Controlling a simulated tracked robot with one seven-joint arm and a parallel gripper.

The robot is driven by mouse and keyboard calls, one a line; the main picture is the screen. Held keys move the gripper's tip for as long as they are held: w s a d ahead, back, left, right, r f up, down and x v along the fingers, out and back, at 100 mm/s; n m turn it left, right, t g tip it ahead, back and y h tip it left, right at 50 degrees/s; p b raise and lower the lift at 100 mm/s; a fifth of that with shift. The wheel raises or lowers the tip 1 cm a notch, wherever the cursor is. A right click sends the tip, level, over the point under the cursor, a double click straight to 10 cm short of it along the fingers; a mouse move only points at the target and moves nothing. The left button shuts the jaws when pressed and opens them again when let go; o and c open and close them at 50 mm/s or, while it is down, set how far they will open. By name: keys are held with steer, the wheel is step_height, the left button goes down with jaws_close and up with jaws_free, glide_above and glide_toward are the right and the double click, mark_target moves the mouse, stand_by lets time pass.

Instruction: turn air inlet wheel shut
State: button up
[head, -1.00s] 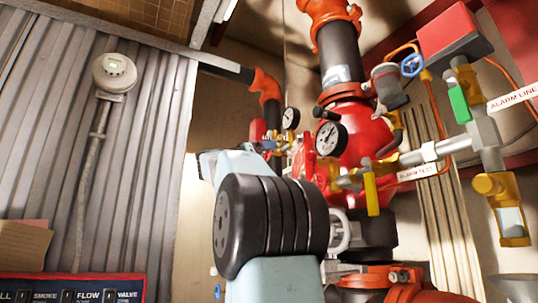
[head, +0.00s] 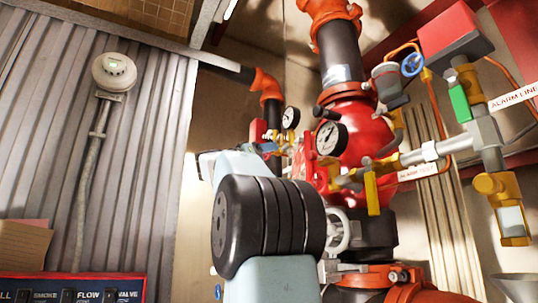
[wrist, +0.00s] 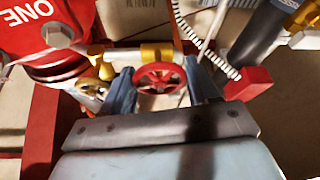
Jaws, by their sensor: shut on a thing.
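A red spoked handwheel (wrist: 160,78), which I take for the air inlet wheel, sits on a brass valve and pipe (wrist: 145,55) in the wrist view. My gripper (wrist: 162,84) has one blue-grey finger on each side of the wheel and is shut on its rim. The wheel faces the camera, and its lower edge is close to my gripper's body. In the head view my arm covers much of this area, and I cannot make out the wheel there.
Close by are the red main valve (head: 365,135), a pressure gauge (head: 331,138) and a smaller gauge (head: 290,117). A yellow lever (head: 371,193) and brass pipework stand to the right. A ribbed hose (wrist: 205,45) passes right of the wheel.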

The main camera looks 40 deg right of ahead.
steer(key=shift+s, duration=0.1)
steer(key=o, duration=1)
steer(key=shift+o, duration=0.2)
steer(key=shift+a, duration=0.1)
steer(key=v, duration=1.3)
steer(key=shift+a, duration=0.3)
steer(key=shift+f, duration=0.15)
